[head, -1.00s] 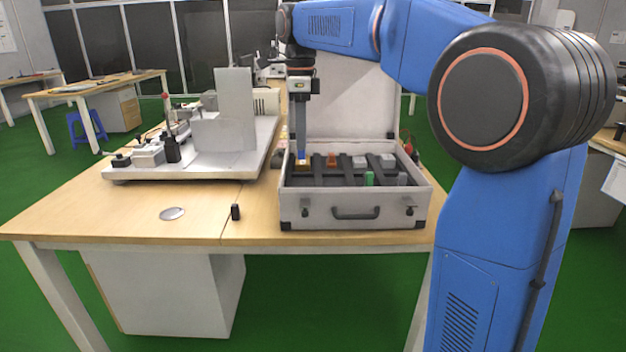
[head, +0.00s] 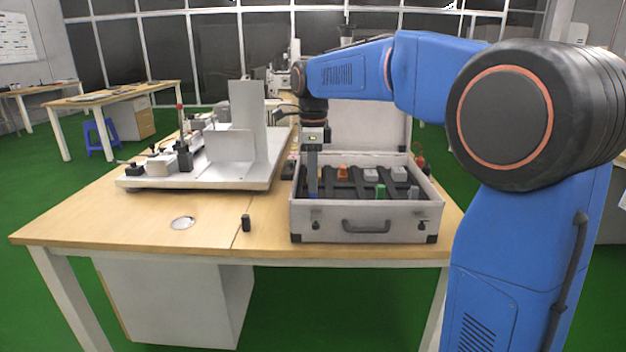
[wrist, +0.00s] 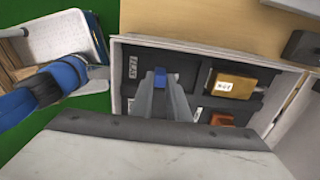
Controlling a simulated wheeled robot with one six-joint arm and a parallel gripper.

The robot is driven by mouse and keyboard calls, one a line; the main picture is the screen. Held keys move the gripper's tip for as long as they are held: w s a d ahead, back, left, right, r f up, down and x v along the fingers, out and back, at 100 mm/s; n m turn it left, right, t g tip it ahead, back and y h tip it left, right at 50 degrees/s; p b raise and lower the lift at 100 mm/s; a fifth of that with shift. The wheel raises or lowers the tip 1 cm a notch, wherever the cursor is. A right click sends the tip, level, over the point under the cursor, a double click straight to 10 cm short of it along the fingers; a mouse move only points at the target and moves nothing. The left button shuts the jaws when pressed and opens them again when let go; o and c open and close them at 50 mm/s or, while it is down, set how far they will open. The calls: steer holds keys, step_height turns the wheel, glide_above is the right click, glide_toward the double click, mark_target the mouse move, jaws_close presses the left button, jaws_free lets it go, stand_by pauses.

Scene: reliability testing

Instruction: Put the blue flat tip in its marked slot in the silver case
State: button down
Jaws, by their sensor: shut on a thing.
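The silver case (head: 325,221) stands open on the table, its lid raised at the back. My gripper (head: 313,193) reaches down into the left part of the case. In the wrist view my gripper (wrist: 161,86) is shut on the blue flat tip (wrist: 160,72), which shows between the fingertips over a dark compartment. The tip is small in the head view (head: 313,196). Whether the tip touches the case floor I cannot tell.
In the case are a yellow block (wrist: 232,86), an orange block (head: 343,171), grey blocks (head: 371,174) and a green piece (head: 380,191). The case walls and dark dividers surround the gripper. A metal fixture (head: 225,170) stands left. A small black object (head: 246,223) stands on the table front.

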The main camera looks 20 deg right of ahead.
steer(key=shift+f, duration=0.1)
steer(key=c, duration=1.7)
jaws_free()
step_height(320, 180, up, 12)
steer(key=shift+r, duration=0.1)
steer(key=s+d+f+n+t, duration=0.1)
steer(key=s+d+f+n, duration=0.1)
steer(key=s+f+n, duration=0.55)
steer(key=s+d+f+n+t, duration=0.2)
steer(key=s+d+n, duration=0.15)
steer(key=s, duration=0.75)
steer(key=s+f+n, duration=0.3)
steer(key=s+f, duration=0.2)
steer(key=s+d+f+n+t, duration=0.1)
steer(key=s+f+n, duration=0.3)
steer(key=s+f, duration=0.1)
steer(key=s+f+n, duration=0.3)
steer(key=s+f, duration=0.2)
steer(key=f, duration=0.1)
steer(key=shift+d+f+n+t, duration=0.25)
steer(key=shift+f+n+t, duration=0.05)
steer(key=shift+f+t, duration=0.1)
